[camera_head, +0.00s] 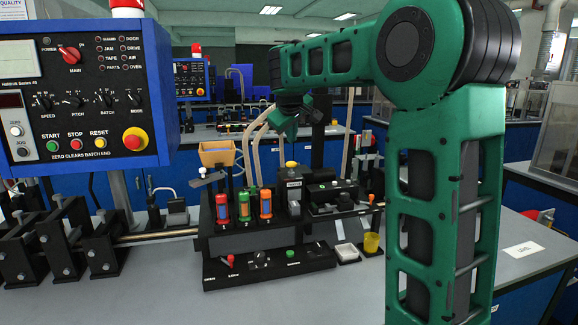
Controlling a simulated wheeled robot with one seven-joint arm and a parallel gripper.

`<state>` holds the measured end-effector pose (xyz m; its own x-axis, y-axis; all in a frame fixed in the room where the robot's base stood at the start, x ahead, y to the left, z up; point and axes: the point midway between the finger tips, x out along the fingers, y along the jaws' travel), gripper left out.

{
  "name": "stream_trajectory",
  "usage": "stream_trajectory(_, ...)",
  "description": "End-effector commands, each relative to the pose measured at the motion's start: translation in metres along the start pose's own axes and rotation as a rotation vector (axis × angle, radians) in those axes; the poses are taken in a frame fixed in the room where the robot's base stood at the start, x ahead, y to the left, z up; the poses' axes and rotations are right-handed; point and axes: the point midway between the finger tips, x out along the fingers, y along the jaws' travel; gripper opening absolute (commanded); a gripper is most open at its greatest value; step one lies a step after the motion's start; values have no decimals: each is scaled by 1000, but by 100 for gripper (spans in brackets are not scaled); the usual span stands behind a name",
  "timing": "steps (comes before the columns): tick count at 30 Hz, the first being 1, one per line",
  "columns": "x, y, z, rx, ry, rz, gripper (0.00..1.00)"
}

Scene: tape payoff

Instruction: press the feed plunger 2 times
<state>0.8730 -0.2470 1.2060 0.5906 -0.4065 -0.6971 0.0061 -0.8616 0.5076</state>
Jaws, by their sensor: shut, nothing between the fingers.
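A small yellow knob (291,165), which looks like the feed plunger, stands on top of a black block (294,189) with a white label. The block is at the back middle of the dark machine on the bench. My gripper (290,151) is shut and empty, pointing down just above the yellow knob. Whether the fingertips touch the knob or are slightly apart cannot be told at this size. My green arm comes in from the right and reaches over the machine.
Red, green and orange cylinders (265,203) stand left of the block. A front panel has a red lever (230,260) and knobs. A tan bin (217,153) stands behind. A yellow cup (371,243) is right; a blue control box (80,90) overhangs at left.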

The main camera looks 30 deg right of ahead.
Motion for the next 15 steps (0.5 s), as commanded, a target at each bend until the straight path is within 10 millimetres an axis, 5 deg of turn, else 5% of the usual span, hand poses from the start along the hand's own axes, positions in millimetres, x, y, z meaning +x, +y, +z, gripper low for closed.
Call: stream_trajectory(15,32,-24,23,0,0,-1,0)
